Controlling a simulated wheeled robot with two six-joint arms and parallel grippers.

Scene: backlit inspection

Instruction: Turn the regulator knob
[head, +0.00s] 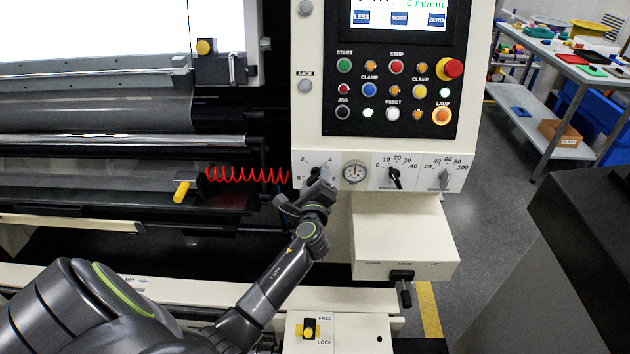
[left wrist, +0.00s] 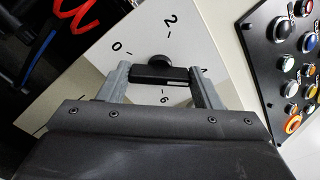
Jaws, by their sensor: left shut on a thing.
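The regulator knob (head: 314,174) is a black knob at the left end of the cream panel, on a dial marked 0, 2, 4 and 6. A round dial gauge (head: 354,172) sits just right of it. My left gripper (head: 307,192) reaches up to the knob and partly covers it. In the left wrist view the two grey fingers of the gripper (left wrist: 162,84) are shut on the black bar of the knob (left wrist: 160,75), one at each end. The small print at the dial's far side is partly hidden by a finger. My right gripper is not in view.
Two more dials with a black pointer knob (head: 395,177) and a grey knob (head: 444,179) lie to the right. Above is the button panel (head: 390,95). A red coiled hose (head: 245,174) and a yellow-handled lever (head: 182,191) are on the left. A cream box (head: 404,235) juts out below.

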